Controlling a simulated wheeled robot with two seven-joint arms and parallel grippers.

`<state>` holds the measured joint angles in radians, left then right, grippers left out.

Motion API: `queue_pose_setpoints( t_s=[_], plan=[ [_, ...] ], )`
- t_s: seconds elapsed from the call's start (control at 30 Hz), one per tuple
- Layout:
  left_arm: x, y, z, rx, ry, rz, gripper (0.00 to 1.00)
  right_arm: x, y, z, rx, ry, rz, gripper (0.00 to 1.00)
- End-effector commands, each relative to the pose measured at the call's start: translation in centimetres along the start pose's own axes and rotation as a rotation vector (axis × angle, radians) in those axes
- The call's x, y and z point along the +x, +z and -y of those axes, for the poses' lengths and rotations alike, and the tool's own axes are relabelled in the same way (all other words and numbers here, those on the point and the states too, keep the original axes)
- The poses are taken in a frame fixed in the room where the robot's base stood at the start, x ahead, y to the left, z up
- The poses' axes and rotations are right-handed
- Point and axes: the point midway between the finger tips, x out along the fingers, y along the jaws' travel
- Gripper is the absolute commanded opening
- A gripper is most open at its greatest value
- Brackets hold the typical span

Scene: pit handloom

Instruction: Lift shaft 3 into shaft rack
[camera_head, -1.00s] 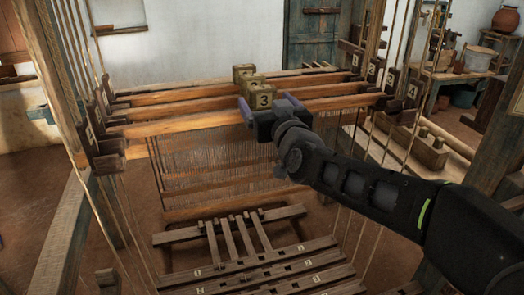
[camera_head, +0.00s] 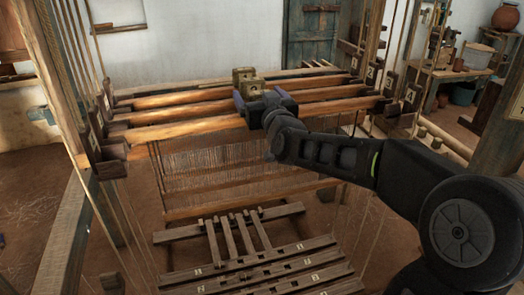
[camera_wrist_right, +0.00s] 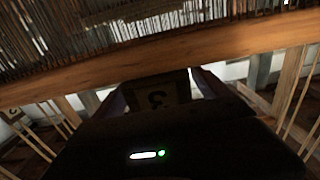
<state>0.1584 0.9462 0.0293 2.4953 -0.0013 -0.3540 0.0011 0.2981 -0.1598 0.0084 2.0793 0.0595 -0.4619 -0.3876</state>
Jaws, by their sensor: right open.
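Shaft 3 (camera_head: 185,131) is the nearest of several wooden bars lying across the loom. Its middle block, marked 3, sits between the fingers in the right wrist view (camera_wrist_right: 158,98); in the head view my gripper hides it. My right gripper (camera_head: 264,101) is open, with one purple finger on each side of that block; I cannot tell whether they touch it. The shaft rack's numbered holders stand at the left (camera_head: 92,138) and right (camera_head: 409,94) posts. The near bar's left end is beside the left holders. My left gripper is not in view.
Two other blocks (camera_head: 243,75) stand on the bars behind. Heddle threads (camera_head: 215,165) hang below, above slatted wooden treadles (camera_head: 250,270). Ropes and upright posts (camera_head: 62,245) flank the loom. A shelf with pots (camera_head: 470,72) is at the back right.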

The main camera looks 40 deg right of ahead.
Motion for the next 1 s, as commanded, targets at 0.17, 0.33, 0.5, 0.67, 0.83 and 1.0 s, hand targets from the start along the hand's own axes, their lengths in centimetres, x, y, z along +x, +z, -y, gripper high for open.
queue_pose_setpoints(
  t_s=[0.17,0.33,0.5,0.67,0.83,1.0],
  plan=[
    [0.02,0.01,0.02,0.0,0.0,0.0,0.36,0.09,0.03,-0.03,0.0,0.001,-0.001,0.87],
    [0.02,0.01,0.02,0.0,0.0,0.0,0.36,0.07,0.03,-0.02,0.001,0.001,-0.001,0.87],
    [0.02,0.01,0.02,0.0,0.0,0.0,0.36,0.06,0.02,-0.02,0.001,0.001,-0.001,0.87],
    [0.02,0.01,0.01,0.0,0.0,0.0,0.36,0.06,0.02,-0.02,0.001,0.001,-0.001,0.81],
    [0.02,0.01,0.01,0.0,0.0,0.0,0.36,0.05,0.02,-0.02,0.001,0.001,-0.001,0.67],
    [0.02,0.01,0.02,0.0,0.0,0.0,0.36,0.05,0.02,-0.02,0.001,0.0,-0.001,0.53]
  ],
)
